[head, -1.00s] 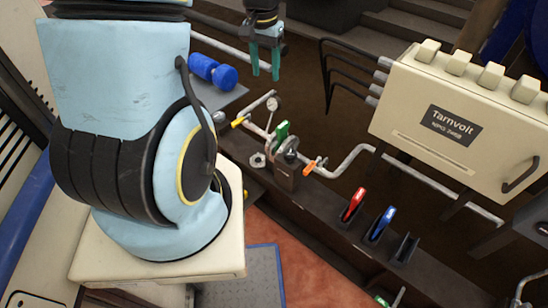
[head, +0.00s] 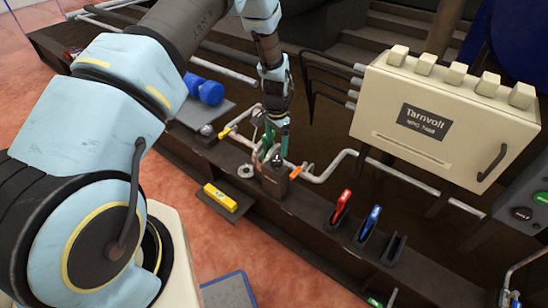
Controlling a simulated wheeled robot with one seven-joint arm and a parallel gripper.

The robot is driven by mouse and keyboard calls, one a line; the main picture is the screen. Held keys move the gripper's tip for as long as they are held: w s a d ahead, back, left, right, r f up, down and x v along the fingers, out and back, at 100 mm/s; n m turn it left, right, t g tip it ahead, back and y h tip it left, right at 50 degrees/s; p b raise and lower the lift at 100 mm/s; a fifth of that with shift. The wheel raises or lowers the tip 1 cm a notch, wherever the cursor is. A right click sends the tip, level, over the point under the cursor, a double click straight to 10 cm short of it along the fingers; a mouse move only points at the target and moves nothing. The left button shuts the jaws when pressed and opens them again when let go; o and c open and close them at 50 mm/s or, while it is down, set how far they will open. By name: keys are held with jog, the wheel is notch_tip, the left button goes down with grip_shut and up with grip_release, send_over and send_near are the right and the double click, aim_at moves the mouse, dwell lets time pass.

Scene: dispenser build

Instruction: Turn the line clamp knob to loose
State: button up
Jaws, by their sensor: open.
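My gripper (head: 276,148) points down with its teal fingers open, at the pipe line just left of the picture's middle in the head view. Below and between the fingertips is a dark clamp block (head: 273,185) with a grey rounded knob (head: 276,161) on top, partly hidden by the fingers. I cannot tell whether the fingers touch the knob. The knob's setting is too small to read.
An orange-handled valve (head: 296,171) sits just right of the clamp, and a yellow-handled one (head: 225,132) to its left. The cream Tarnvolt box (head: 450,110) stands at right.

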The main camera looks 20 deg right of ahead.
aim_at(277, 159)
notch_tip(277, 159, down, 7)
jog(key=shift+p, duration=0.45)
jog(key=shift+c, duration=0.3)
jog(key=c, duration=1.3)
